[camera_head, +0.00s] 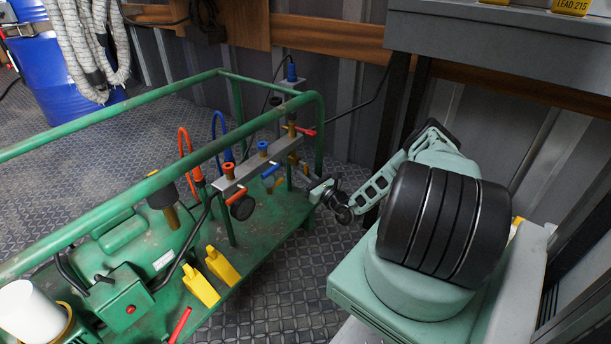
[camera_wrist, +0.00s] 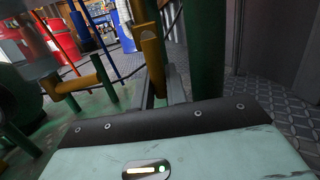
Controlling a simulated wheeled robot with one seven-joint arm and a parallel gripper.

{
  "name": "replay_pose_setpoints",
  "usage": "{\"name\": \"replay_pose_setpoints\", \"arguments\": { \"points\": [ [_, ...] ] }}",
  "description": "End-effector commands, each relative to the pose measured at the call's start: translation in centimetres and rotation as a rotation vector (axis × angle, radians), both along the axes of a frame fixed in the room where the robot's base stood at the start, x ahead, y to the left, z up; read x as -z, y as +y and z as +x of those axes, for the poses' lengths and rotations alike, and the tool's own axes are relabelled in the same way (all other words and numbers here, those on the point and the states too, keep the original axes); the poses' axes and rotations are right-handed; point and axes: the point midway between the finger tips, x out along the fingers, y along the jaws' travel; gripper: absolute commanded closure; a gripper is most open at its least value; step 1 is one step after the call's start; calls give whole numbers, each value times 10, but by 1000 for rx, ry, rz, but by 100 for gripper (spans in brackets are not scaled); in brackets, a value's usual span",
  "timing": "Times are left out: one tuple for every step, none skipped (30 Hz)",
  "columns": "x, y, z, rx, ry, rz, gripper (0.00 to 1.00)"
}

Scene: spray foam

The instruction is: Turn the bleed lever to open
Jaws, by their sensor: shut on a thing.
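A green tubular frame (camera_head: 263,115) carries a grey manifold bar (camera_head: 262,150) with several valves. A red lever (camera_head: 306,132) and a blue lever (camera_head: 271,171) show on it. The head view does not make clear which part is the bleed lever. My gripper (camera_head: 313,190) reaches in from the right at the frame's near right end. In the wrist view, a yellow lever-like part (camera_wrist: 153,52) runs down between the narrow grey fingers of my gripper (camera_wrist: 162,88), which are shut on it. The exact contact is hard to see.
A green upright post (camera_wrist: 206,60) stands close beside the fingers. A grey bench (camera_head: 490,40) stands behind my arm.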

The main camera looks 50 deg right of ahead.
Motion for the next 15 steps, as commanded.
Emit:
{"name": "replay_pose_setpoints", "arguments": {
  "points": [
    [2, 0, -1, 0, 3, -2, 100],
    [2, 0, -1, 0, 3, -2, 100],
    [2, 0, -1, 0, 3, -2, 100],
    [2, 0, -1, 0, 3, -2, 100],
    [2, 0, -1, 0, 3, -2, 100],
    [2, 0, -1, 0, 3, -2, 100],
    [2, 0, -1, 0, 3, -2, 100],
    [2, 0, -1, 1, 3, -1, 100],
    [2, 0, -1, 1, 3, -1, 83],
    [2, 0, 0, 1, 3, 0, 75],
    [1, 0, -1, 1, 3, 0, 66],
    [1, 0, 0, 1, 3, 0, 65],
    [1, 0, 0, 1, 2, -1, 65],
    [1, -1, 0, 2, 2, 0, 65],
    [1, -1, 0, 2, 2, -1, 65]
  ]
}}
